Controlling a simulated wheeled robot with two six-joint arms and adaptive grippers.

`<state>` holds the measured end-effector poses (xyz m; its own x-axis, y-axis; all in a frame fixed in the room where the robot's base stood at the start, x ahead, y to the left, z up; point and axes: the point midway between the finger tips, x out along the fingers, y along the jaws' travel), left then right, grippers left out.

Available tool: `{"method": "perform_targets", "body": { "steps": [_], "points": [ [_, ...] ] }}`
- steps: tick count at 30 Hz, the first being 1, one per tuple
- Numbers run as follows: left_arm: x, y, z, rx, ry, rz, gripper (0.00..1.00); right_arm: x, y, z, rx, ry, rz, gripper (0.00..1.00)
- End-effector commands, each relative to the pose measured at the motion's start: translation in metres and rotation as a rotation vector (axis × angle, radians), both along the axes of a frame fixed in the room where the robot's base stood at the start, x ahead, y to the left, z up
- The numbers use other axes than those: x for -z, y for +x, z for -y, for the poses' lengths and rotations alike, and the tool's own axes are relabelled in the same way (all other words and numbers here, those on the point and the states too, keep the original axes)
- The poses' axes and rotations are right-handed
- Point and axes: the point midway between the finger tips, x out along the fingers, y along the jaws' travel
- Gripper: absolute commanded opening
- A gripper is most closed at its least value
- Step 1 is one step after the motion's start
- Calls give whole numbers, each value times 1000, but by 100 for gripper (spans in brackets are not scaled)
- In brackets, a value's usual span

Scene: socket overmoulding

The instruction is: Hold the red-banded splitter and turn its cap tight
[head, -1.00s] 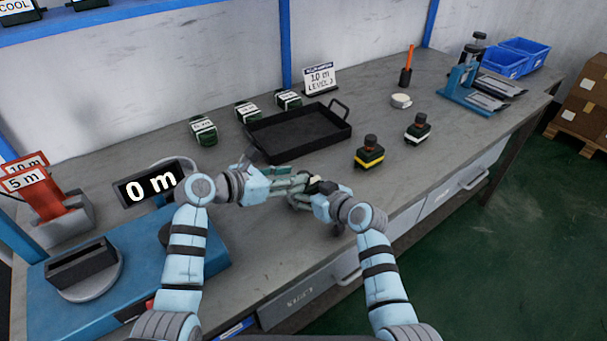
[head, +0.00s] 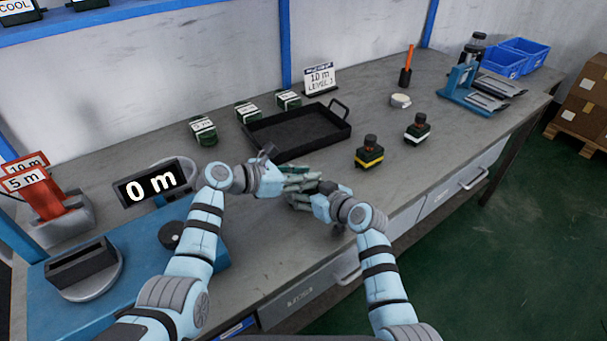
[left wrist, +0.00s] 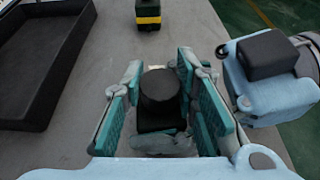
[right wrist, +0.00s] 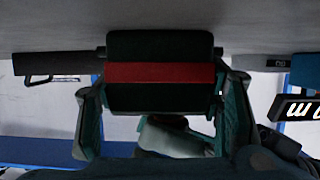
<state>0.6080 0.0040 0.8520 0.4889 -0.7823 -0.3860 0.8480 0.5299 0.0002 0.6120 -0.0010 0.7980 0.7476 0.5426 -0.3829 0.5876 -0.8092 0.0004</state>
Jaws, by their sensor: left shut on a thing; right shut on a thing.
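The red-banded splitter (right wrist: 160,75) is a dark block with a red band across it in the right wrist view. My right gripper (right wrist: 165,110) is shut on its body, one finger on each side. The splitter's round black cap (left wrist: 160,88) shows in the left wrist view between the teal fingers of my left gripper (left wrist: 160,95), which is shut on it. In the head view my left gripper (head: 300,180) and right gripper (head: 305,198) meet over the bench, and their fingers mostly hide the splitter. How tight the cap sits cannot be seen.
A black tray (head: 300,152) lies just behind the grippers. A yellow-banded splitter (head: 369,160) and a white-banded one (head: 417,134) stand to the right. Several green units (head: 203,131) stand at the back. A blue station with a 0 m display (head: 150,185) is at left.

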Motion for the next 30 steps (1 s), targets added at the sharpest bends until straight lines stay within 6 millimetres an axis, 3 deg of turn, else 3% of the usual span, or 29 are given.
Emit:
{"method": "perform_targets", "body": {
  "steps": [6,15,16,18,26,30],
  "points": [
    [-1,1,-1,138,0,1,0,-1,0,-1,-2,1,0,30],
    [-1,0,-1,153,-4,3,0,0,0,0,-1,1,-1,30],
    [-2,0,-1,153,-4,3,28,0,0,0,-1,1,-1,30],
    [-2,0,-1,153,-4,3,37,0,0,0,-1,1,-1,30],
    [-1,0,-1,152,-3,2,37,0,0,0,-1,0,0,30],
    [-5,-3,-10,150,-3,5,37,0,0,0,-1,0,0,30]
  ]
}}
